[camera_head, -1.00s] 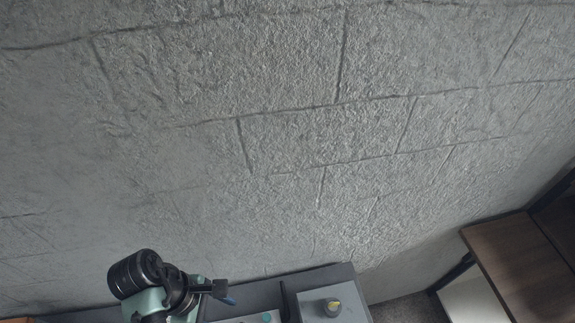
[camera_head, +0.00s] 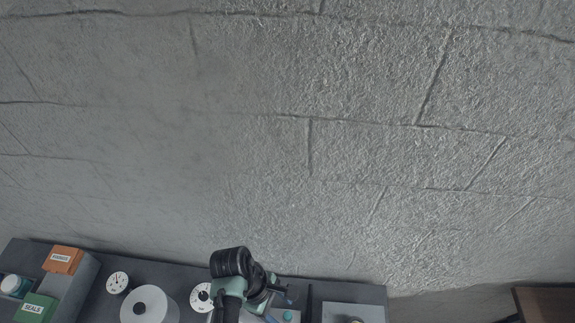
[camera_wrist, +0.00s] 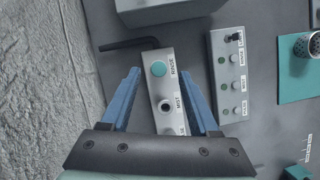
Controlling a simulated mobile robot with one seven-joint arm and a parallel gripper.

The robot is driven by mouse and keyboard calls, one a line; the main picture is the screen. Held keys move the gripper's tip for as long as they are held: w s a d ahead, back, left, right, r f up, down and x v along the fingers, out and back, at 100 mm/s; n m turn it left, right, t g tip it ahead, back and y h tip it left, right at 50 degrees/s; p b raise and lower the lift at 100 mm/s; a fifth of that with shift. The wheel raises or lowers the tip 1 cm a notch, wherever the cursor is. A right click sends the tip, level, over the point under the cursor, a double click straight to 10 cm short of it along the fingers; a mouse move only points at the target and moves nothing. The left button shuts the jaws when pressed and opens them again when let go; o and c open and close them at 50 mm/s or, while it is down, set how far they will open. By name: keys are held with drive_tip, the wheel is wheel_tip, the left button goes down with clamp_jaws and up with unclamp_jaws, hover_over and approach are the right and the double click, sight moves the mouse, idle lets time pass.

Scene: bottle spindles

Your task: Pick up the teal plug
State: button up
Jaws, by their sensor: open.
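The teal plug (camera_wrist: 158,69) is a small round teal cap, seated at the top position of a pale block (camera_wrist: 176,67) labelled RINSE beside it. Below it on the block is a dark socket (camera_wrist: 166,105) by the label MIST. My gripper (camera_wrist: 160,74) is open, with its two blue fingers on either side of the block in the wrist view. The fingers look apart from the plug and empty; their height above it is unclear. In the head view the plug (camera_head: 288,315) shows at the bottom edge, just below my gripper (camera_head: 287,297).
A grey button box (camera_wrist: 229,75) stands close right of the block. A black bent bar (camera_wrist: 128,44) lies at upper left, near a grey box (camera_wrist: 168,8). A teal mat (camera_wrist: 295,75) holds a perforated metal cup (camera_wrist: 306,44). The rough wall (camera_wrist: 45,90) is at left.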

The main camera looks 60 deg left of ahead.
sight(288, 318)
drive_tip(key=shift+x, duration=1.25)
clamp_jaws()
